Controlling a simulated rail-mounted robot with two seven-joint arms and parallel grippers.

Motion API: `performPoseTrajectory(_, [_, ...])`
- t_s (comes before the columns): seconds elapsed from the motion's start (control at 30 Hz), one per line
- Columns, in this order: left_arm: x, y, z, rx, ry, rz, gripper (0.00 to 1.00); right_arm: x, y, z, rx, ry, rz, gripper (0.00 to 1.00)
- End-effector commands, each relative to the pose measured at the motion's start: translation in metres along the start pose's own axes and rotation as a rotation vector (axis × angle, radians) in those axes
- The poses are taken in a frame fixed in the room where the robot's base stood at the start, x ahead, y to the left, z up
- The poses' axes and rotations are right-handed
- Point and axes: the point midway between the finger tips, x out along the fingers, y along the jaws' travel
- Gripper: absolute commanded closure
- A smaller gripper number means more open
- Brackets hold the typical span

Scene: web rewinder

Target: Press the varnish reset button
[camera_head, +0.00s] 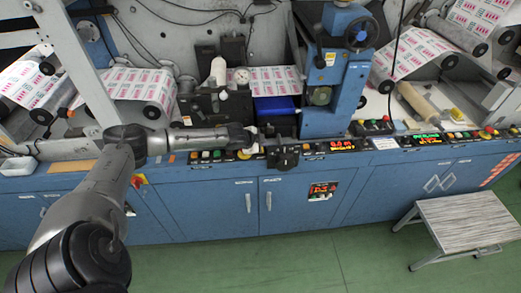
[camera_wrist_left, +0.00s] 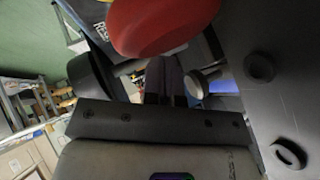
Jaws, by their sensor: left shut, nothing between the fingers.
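My left gripper (camera_head: 284,156) is shut and empty over the control strip (camera_head: 345,145) on the front of the blue machine. In the left wrist view its fingers (camera_wrist_left: 165,82) are together. A large rounded red thing (camera_wrist_left: 160,22), which looks like a button cap, is close to the camera, cut off by the top edge. Beside it is a dark label (camera_wrist_left: 98,28) with white letters, of which "RES" can be read. I cannot tell whether the fingers touch anything. In the head view the gripper hides part of the strip, and I cannot pick out the varnish reset button. My right gripper is not in view.
Red-lit displays (camera_head: 342,145) and more small buttons lie right of the gripper. A blue press column with a handwheel (camera_head: 361,33) rises behind. Printed rolls (camera_head: 140,90) stand at the back left. A step stool (camera_head: 460,222) is at the lower right on green floor.

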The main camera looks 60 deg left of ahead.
Motion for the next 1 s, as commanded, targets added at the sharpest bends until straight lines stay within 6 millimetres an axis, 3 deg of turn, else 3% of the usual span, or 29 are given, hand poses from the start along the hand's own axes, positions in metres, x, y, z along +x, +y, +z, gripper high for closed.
performPoseTrajectory(1.0, [0.0060, 0.0045, 0.0045, 0.000, -0.001, 0.000, 1.00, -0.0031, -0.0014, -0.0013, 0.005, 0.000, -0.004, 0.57])
